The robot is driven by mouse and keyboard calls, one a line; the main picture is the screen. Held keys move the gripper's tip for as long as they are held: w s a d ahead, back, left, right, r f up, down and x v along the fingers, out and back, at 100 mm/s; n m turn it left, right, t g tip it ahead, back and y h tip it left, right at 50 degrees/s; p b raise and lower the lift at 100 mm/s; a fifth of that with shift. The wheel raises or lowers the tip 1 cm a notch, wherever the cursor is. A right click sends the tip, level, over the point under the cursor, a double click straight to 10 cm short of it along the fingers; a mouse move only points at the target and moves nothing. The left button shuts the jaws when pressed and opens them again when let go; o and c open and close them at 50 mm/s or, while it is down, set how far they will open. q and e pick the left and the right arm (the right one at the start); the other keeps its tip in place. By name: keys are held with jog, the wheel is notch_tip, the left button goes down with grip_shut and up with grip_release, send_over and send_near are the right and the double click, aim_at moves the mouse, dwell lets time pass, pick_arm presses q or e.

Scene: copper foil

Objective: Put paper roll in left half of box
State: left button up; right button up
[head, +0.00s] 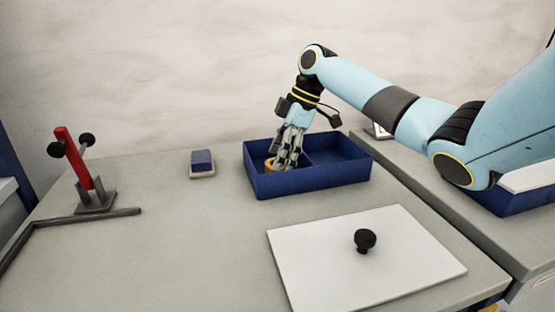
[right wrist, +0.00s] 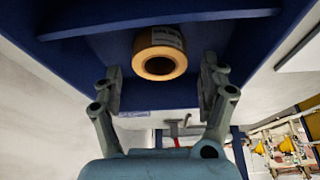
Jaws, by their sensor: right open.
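The blue box (head: 312,187) stands on the grey table and has an inner divider. The paper roll, tan with a pale label, is in the left half of the box, partly hidden behind my right gripper (head: 287,163). In the right wrist view the roll (right wrist: 158,62) shows its round end against the blue inside of the box. The fingers of my right gripper (right wrist: 161,72) are spread apart, one to each side of the roll, with gaps between them and it. My left gripper is in neither view.
A white board with a black knob (head: 365,240) lies at the front right. A blue block on a pale base (head: 202,163) sits left of the box. A red stand (head: 73,158) and a dark bar (head: 90,217) are at the far left. The table's front middle is clear.

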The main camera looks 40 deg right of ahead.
jog(key=v, duration=1)
jog(key=shift+r, duration=0.35)
jog(key=shift+s+d, duration=0.1)
jog(key=shift+d, duration=0.05)
